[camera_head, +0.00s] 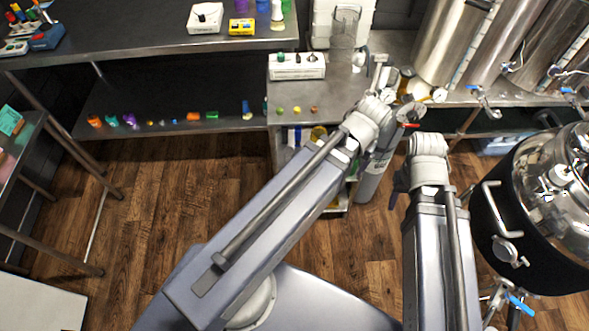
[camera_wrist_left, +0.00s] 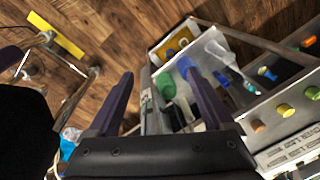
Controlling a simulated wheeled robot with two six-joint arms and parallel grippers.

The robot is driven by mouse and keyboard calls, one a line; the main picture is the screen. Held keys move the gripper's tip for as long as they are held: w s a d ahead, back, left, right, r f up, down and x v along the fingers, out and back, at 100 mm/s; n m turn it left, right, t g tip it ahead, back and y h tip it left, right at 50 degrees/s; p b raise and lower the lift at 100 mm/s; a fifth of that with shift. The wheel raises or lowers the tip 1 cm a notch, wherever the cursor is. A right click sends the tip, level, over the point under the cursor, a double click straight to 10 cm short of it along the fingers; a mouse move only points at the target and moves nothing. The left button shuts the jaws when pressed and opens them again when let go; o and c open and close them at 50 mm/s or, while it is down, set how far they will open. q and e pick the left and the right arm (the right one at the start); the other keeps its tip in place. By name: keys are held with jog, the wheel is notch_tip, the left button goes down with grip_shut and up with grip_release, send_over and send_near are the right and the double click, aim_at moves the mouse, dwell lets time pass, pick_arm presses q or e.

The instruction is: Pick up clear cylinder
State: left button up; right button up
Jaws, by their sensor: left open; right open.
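The clear cylinder (camera_head: 344,30) stands upright on the metal counter at the top centre of the head view, behind a white rack. I cannot make it out in the left wrist view. My left gripper (camera_wrist_left: 158,75) has its two dark fingers spread, with nothing seen held between them. In the head view the left arm reaches up to the counter's front edge, below and right of the cylinder; its fingers are hard to make out there. My right gripper (camera_head: 398,182) is a dark shape beside the right wrist, well below the counter, open and apart from the cylinder.
The white rack (camera_head: 297,66) with small knobs stands in front of the cylinder. White boxes (camera_head: 325,22) are close behind it. Steel tanks (camera_head: 452,40) with valves stand to its right. A black-sided vessel (camera_head: 530,215) is near my right arm. A shelf below the counter holds a green bottle (camera_wrist_left: 166,84).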

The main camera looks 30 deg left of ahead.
aim_at(291, 157)
pick_arm(q)
jog(key=w+a+f+n+b, duration=0.3)
jog(key=a+f+b, duration=0.4)
jog(key=f+b, duration=0.1)
jog(key=w+a+f+n+t+y+b, duration=0.1)
jog(key=w+a+f+n+b, duration=0.2)
jog(key=a+f+b, duration=0.4)
jog(key=w+a+f+n+t+y+b, duration=0.1)
jog(key=w+a+f+n+b, duration=0.2)
jog(key=a+f+b, duration=0.5)
jog(key=shift+a+b+x, duration=0.2)
jog(key=shift+b+x, duration=0.15)
jog(key=shift+x, duration=0.85)
jog(key=shift+w+a+n+t, duration=0.15)
jog(key=shift+a+n+t, duration=0.15)
jog(key=shift+n, duration=0.1)
jog(key=shift+b+x, duration=1.35)
jog(key=shift+f, duration=0.1)
jog(key=b+x, duration=0.5)
jog(key=shift+s+d+f, duration=0.15)
jog(key=shift+s, duration=0.05)
grip_shut()
